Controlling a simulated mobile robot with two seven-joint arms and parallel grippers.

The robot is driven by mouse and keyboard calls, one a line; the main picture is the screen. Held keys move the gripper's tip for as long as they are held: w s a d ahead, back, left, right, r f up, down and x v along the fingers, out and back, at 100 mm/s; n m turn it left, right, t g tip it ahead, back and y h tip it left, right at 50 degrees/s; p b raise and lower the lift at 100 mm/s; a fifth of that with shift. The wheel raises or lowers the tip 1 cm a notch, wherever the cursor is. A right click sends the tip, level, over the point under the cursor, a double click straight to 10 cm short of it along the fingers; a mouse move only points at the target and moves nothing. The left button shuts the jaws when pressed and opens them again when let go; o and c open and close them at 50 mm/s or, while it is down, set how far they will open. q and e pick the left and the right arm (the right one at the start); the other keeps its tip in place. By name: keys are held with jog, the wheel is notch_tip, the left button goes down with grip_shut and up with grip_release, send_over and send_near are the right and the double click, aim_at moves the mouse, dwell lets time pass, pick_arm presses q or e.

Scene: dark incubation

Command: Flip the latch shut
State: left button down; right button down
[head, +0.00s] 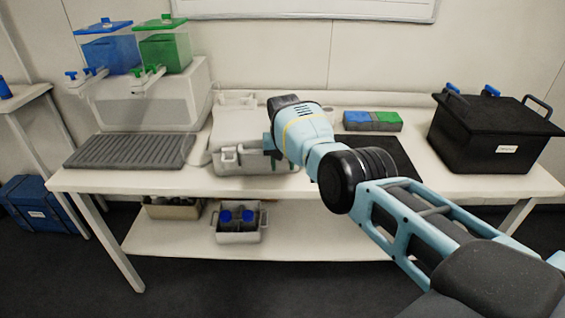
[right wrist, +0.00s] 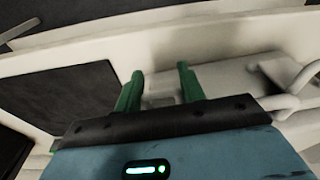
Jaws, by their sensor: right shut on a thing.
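A pale grey case (head: 236,126) sits lidded on the bench left of centre in the head view. A latch (head: 226,158) and a handle show on its front face. In the right wrist view the case (right wrist: 235,80) lies beyond my fingers. My right gripper (head: 271,146) is at the front right of the case. Its two green fingers (right wrist: 158,80) stand apart around a small pale grey part (right wrist: 161,88), which looks like a latch; its exact position is partly hidden. My left gripper is out of view.
A dark mat (head: 388,152) lies right of the case, with a blue and green block (head: 372,121) behind it. A black lidded box (head: 490,135) stands at right. A ridged grey tray (head: 128,151) and tanks (head: 108,52) are at left. A lower shelf holds bins (head: 240,236).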

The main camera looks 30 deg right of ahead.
jog(key=c, duration=1.2)
grip_release()
jog(key=shift+c, duration=0.2)
jog(key=shift+o, duration=1.4)
pick_arm(q)
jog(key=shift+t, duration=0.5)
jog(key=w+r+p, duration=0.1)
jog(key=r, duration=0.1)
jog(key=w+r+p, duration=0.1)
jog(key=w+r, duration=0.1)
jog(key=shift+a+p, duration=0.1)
jog(key=shift+p, duration=0.3)
pick_arm(e)
jog(key=r, duration=0.5)
jog(key=s+r, duration=0.1)
jog(key=r, duration=0.1)
jog(key=shift+s+a+r, duration=0.1)
jog(key=shift+a+r, duration=0.2)
jog(key=shift+r, duration=0.1)
jog(key=shift+f, duration=0.1)
